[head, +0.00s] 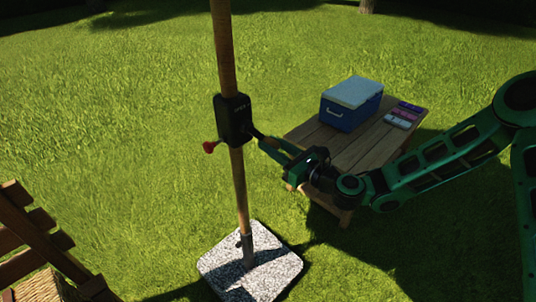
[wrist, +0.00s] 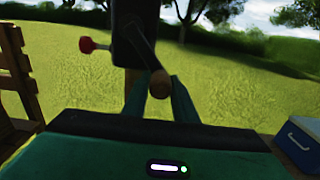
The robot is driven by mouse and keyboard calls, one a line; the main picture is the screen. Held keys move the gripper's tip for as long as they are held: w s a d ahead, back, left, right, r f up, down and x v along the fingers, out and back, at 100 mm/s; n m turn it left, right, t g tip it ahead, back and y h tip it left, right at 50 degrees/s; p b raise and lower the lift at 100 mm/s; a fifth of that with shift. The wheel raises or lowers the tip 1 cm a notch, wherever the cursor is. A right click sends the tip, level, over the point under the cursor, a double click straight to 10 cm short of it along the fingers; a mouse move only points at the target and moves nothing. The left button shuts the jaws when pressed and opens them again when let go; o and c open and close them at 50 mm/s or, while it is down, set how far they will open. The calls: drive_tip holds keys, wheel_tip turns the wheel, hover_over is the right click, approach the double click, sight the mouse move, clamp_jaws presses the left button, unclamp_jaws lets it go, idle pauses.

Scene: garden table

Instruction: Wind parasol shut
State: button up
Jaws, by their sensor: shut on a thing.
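The parasol's wooden pole (head: 240,188) stands upright, with a black crank housing (head: 233,118) partway up. It shows blurred in the wrist view (wrist: 133,38). A short dark crank arm (wrist: 142,48) runs from the housing to a round wooden crank handle (wrist: 159,84). A red knob (head: 209,147) sticks out on the housing's left side. My gripper (head: 267,142) reaches in from the right, its green fingers shut on the crank handle. The fingers hide part of the handle in the head view. The canopy is out of view.
A speckled stone base (head: 222,266) holds the pole. A wooden table (head: 353,157) behind my gripper carries a blue cooler (head: 351,104) and small pink, purple and white items (head: 403,115). A slatted wooden chair (head: 30,240) stands at lower left. Open grass lies around.

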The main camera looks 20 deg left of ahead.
drive_tip(key=shift+r, duration=0.3)
